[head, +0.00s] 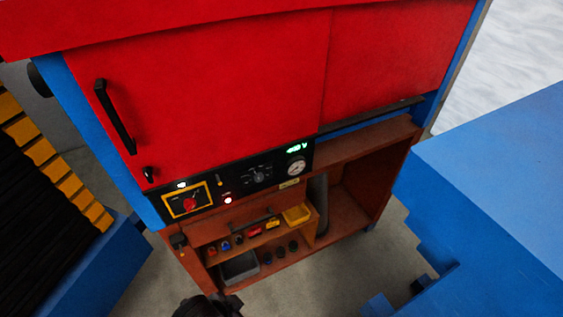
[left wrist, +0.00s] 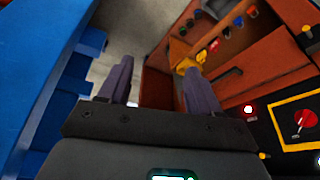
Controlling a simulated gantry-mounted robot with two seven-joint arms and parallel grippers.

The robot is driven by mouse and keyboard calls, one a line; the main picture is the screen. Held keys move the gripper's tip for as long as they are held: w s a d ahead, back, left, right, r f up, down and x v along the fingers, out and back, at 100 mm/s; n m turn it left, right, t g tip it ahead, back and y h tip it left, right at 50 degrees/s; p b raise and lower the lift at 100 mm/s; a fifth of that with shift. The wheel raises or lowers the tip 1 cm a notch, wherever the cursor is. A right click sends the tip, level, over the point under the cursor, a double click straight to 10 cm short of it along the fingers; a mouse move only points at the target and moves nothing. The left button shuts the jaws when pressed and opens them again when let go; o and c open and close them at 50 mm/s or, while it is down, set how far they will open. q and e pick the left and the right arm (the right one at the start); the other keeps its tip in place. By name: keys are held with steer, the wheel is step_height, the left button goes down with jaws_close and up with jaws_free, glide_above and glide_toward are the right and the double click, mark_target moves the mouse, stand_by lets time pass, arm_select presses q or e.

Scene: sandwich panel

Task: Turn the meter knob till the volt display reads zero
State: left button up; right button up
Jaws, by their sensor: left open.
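The volt display (head: 297,149) glows green at the upper right of the black control panel (head: 231,182); its digits are too small to read. A round white-faced gauge (head: 296,166) sits below it. The dark meter knob (head: 258,177) is left of the gauge, with faint marks around it. My left gripper shows as a dark shape (head: 207,306) at the bottom edge of the head view, below and apart from the panel. In the left wrist view its two fingers are spread and empty (left wrist: 158,66). My right gripper is not in view.
A red rotary switch (head: 190,204) in a yellow frame is at the panel's left; it also shows in the left wrist view (left wrist: 305,122). Blue blocks (head: 500,190) stand at right.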

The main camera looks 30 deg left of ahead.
arm_select(q)
steer(key=w+a+f+n+t+y+b, duration=0.1)
steer(key=w+a+f+n+t+y, duration=0.2)
steer(key=w+a+f, duration=0.4)
steer(key=n+t+y+b, duration=0.2)
steer(key=n+y+b, duration=0.9)
steer(key=b, duration=0.6)
glide_toward(260, 178)
steer(key=s+d+f+m+y, duration=0.1)
steer(key=s+f, duration=0.3)
steer(key=f, duration=0.3)
steer(key=w+r+n+b, duration=0.1)
steer(key=w+r, duration=0.3)
steer(key=r, duration=0.2)
steer(key=shift+y, duration=0.3)
steer(key=x, duration=0.9)
steer(key=shift+a+f, duration=0.1)
steer(key=shift+f, duration=0.05)
